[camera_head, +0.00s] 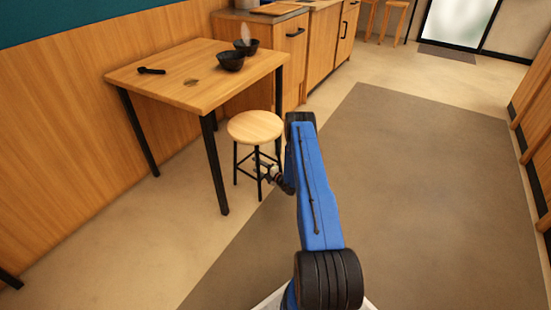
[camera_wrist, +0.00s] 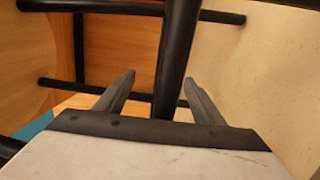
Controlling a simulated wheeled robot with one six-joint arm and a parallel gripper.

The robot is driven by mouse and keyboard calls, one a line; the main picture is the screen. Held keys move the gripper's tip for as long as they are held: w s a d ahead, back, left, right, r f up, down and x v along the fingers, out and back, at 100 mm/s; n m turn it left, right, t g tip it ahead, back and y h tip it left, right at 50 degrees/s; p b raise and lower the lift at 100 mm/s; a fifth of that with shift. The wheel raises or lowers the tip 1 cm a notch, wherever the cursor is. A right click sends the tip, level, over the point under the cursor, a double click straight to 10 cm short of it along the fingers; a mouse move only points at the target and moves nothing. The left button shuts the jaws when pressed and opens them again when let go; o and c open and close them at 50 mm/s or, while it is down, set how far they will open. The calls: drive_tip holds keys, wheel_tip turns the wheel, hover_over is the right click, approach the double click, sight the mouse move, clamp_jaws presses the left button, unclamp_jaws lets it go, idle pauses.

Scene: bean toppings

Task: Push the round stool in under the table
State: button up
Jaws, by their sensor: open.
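The round stool (camera_head: 254,127) has a pale wood seat and black legs with rungs. It stands upright beside the wooden table (camera_head: 185,88), just outside the table's right edge, between two black table legs. My gripper (camera_head: 272,173) is low at the stool's right side, among its legs and below the seat. In the wrist view the gripper (camera_wrist: 160,77) is open, with its two grey fingers spread. A black stool leg (camera_wrist: 176,55) passes between or just beyond the fingers; I cannot tell if it touches. My arm hides part of the stool's right side.
Two dark bowls (camera_head: 231,61) and a small black item (camera_head: 151,71) are on the table. A wooden cabinet (camera_head: 290,60) stands behind the table. The table's near leg (camera_head: 213,165) is left of the stool. A grey-brown mat (camera_head: 420,180) leaves open floor to the right.

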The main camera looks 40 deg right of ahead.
drive_tip(key=shift+x, duration=5.45)
drive_tip(key=v, duration=1.2)
